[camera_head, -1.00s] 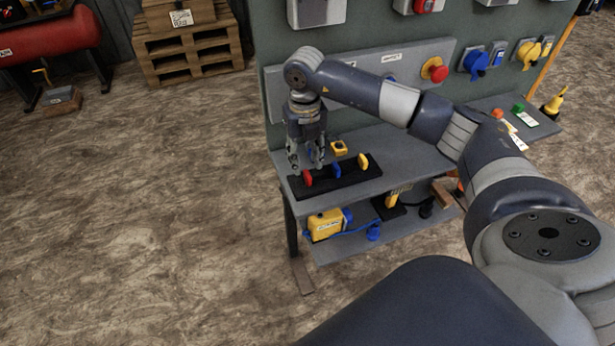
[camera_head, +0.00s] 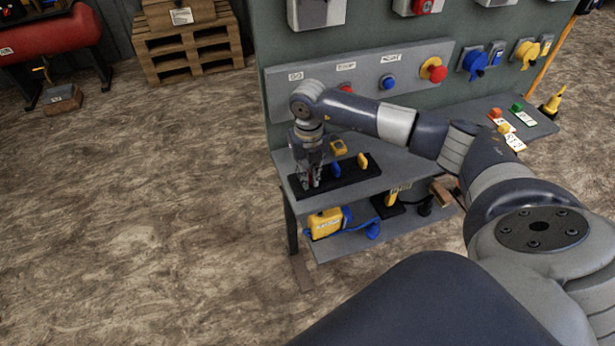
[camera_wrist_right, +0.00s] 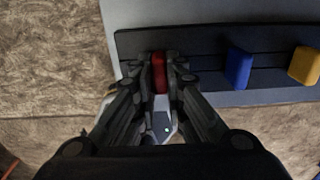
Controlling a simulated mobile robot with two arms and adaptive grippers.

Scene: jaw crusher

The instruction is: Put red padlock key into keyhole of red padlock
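The red key (camera_wrist_right: 159,74) stands at the left end of a black holder (camera_wrist_right: 265,97) on the grey bench. My right gripper (camera_wrist_right: 160,62) points down over it, one finger on each side of the red body. The fingertips look closed against it, with no clear gap. In the head view my right gripper (camera_head: 311,184) is low at the holder's left end and hides most of the red key. A blue piece (camera_wrist_right: 238,68) and a yellow piece (camera_wrist_right: 304,65) stand farther right in the holder. I see no red padlock. My left gripper is out of view.
A small yellow box (camera_head: 338,147) lies behind the holder. The panel behind carries a blue button (camera_head: 388,83) and a red button (camera_head: 434,69). A yellow case (camera_head: 325,223) sits on the lower shelf. The floor to the left is open.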

